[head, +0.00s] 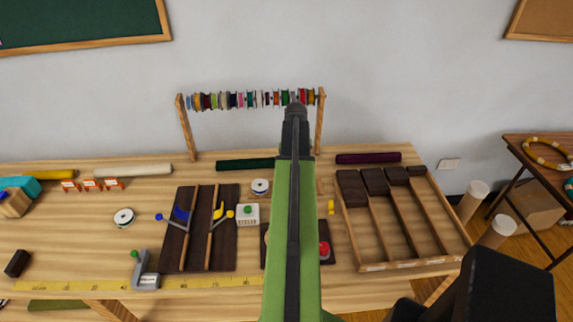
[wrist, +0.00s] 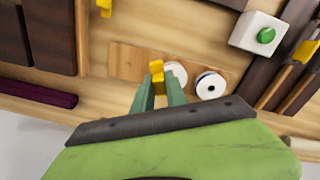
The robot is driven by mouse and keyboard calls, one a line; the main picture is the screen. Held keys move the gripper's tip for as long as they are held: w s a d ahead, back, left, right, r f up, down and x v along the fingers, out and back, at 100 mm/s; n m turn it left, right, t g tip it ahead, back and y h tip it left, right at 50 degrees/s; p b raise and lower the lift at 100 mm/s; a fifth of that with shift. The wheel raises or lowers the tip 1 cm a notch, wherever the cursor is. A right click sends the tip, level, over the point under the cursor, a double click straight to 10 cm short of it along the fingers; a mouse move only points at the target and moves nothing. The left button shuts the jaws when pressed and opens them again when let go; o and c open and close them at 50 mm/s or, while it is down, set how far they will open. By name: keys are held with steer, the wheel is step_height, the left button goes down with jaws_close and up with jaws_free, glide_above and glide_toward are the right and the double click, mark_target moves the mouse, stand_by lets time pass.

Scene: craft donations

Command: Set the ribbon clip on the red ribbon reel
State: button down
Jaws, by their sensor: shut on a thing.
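My gripper (wrist: 160,88) is shut on a small yellow ribbon clip (wrist: 157,68), held between its green fingertips in the wrist view. In the head view my arm hides the gripper and this clip. Just beside the clip in the wrist view is a white-faced reel (wrist: 175,73) at a wooden board (wrist: 126,60); its ribbon colour does not show, so I cannot tell if it is the red one. I cannot tell if clip and reel touch. A second white reel (wrist: 210,85) with a dark blue edge lies beside it and shows in the head view (head: 260,186).
A rack (head: 188,130) of several coloured reels, some red, stands at the back. Another yellow clip (head: 331,207) lies right of my arm. A wooden tray (head: 398,264) is at right, dark tool boards (head: 225,255) at left. A purple roll (head: 368,158) lies behind.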

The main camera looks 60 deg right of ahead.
steer(key=w+f+b, duration=0.1)
steer(key=f+b, duration=0.2)
steer(key=w+f+b, duration=0.1)
steer(key=f+b, duration=0.1)
steer(key=w+f+b, duration=0.1)
steer(key=f+b, duration=0.2)
steer(key=shift+w+a+f+b, duration=0.1)
steer(key=shift+a+f+b, duration=0.05)
steer(key=shift+f+b, duration=0.15)
steer(key=shift+r, duration=0.1)
steer(key=shift+a, duration=0.1)
stand_by(0.4)
steer(key=c, duration=1.3)
jaws_free()
step_height(320, 180, up, 18)
steer(key=p, duration=1.7)
steer(key=shift+f+p, duration=0.25)
steer(key=shift+p, duration=0.05)
steer(key=shift+w+n, duration=0.1)
steer(key=shift+n, duration=0.2)
